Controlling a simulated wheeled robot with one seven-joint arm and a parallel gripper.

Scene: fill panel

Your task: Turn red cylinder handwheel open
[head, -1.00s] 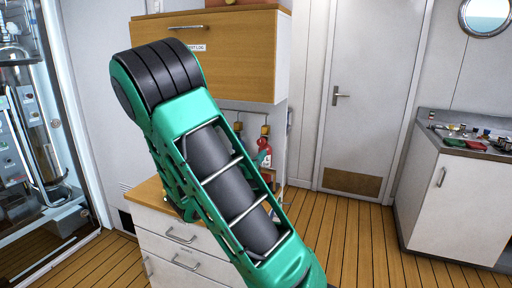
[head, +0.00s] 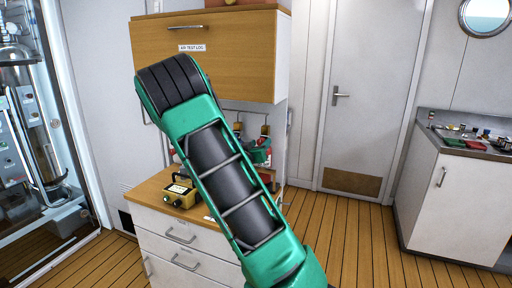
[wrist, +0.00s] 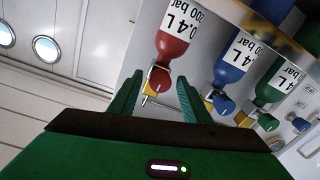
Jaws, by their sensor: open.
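In the wrist view the red cylinder (wrist: 176,42), marked 0.4 L, hangs with its valve end toward my gripper. Its red handwheel (wrist: 161,79) sits at that end, beside a brass valve body with a thin silver stem. My gripper (wrist: 160,80) is open and empty. Its green fingers appear on either side of the handwheel, with visible gaps. Whether the tips reach the wheel's depth is unclear. In the head view my arm crosses the middle, and a green part near the panel hides most of the red cylinder.
A blue cylinder (wrist: 228,68) and a green cylinder (wrist: 268,82), each with a matching handwheel, hang right of the red one. In the head view a yellow device (head: 181,192) stands on the wooden counter (head: 152,190), below a wall cabinet (head: 225,50). Floor toward the door (head: 365,95) is clear.

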